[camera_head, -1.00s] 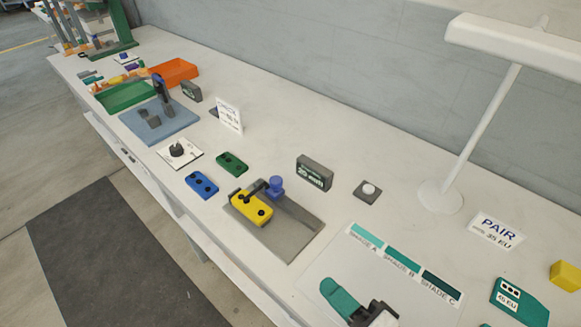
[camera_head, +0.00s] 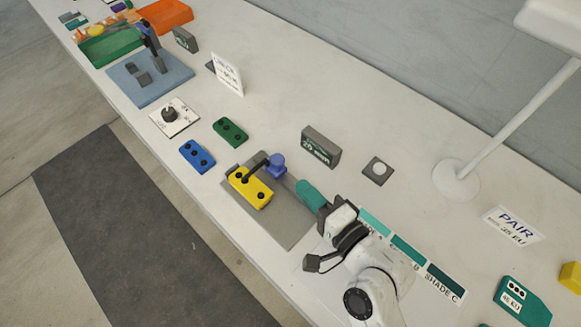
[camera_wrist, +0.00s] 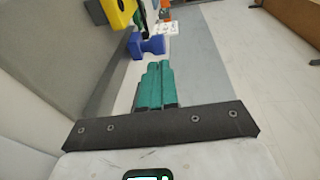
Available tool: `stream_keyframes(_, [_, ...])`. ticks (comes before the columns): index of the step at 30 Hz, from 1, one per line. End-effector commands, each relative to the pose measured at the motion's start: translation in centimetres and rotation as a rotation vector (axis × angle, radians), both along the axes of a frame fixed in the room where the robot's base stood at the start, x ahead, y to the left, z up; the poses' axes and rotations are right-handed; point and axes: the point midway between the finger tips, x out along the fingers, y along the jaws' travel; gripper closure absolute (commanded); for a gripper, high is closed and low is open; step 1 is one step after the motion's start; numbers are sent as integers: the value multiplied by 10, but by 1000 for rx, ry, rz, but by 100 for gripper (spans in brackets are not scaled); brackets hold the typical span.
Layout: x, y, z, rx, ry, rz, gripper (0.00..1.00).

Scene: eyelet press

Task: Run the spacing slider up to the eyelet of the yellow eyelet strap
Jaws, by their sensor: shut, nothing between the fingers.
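The yellow eyelet strap (camera_head: 248,190) lies on a grey plate (camera_head: 283,227) and has dark holes. A blue knob-shaped piece (camera_head: 277,167), which looks like the spacing slider, stands at its upper right. A dark bar (camera_head: 256,166) runs from near the blue piece to the strap. My gripper (camera_head: 301,187), with teal fingers, is shut and empty, close to the right of the blue piece. In the wrist view the fingers (camera_wrist: 157,68) point at the blue piece (camera_wrist: 147,45), with a small gap seeming to remain. The yellow strap (camera_wrist: 121,12) is cut off at the top there.
A blue strap (camera_head: 197,156) and a green strap (camera_head: 230,131) lie to the left. A dark "20 mm" block (camera_head: 321,147) stands behind, beside a grey pad with a white button (camera_head: 378,170). Shade strips (camera_head: 408,248) lie to the right, partly behind my arm.

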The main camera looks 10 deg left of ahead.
Motion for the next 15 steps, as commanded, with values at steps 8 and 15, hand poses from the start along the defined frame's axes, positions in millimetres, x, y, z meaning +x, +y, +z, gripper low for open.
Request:
stream_keyframes(8, [33,31,-3,1,-1,0,100])
stream_keyframes(15, [43,39,-6,0,0,-1,100])
